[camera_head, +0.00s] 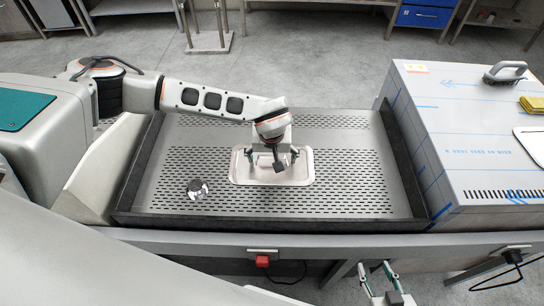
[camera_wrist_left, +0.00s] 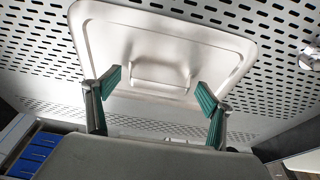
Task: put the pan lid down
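The pan lid (camera_head: 239,168) is a pale rectangular metal plate with rounded corners. It appears to lie flat on the perforated grey surface (camera_head: 345,195), near its middle. In the left wrist view the lid (camera_wrist_left: 105,35) shows a raised bar handle (camera_wrist_left: 160,75) at its centre. My left gripper (camera_head: 273,159) is over the lid. Its green-padded fingers (camera_wrist_left: 158,88) are spread apart, with the handle beyond and between them; no contact is visible. My right gripper (camera_head: 378,268) is at the bottom of the head view, its fingers apart and empty.
A small shiny round object (camera_head: 198,188) sits on the perforated surface left of the lid. Dark raised walls (camera_head: 403,160) edge this surface. A steel cabinet (camera_head: 455,150) on the right carries a grey-handled item (camera_head: 505,73), a yellow item (camera_head: 533,104) and a pale tray (camera_head: 531,140).

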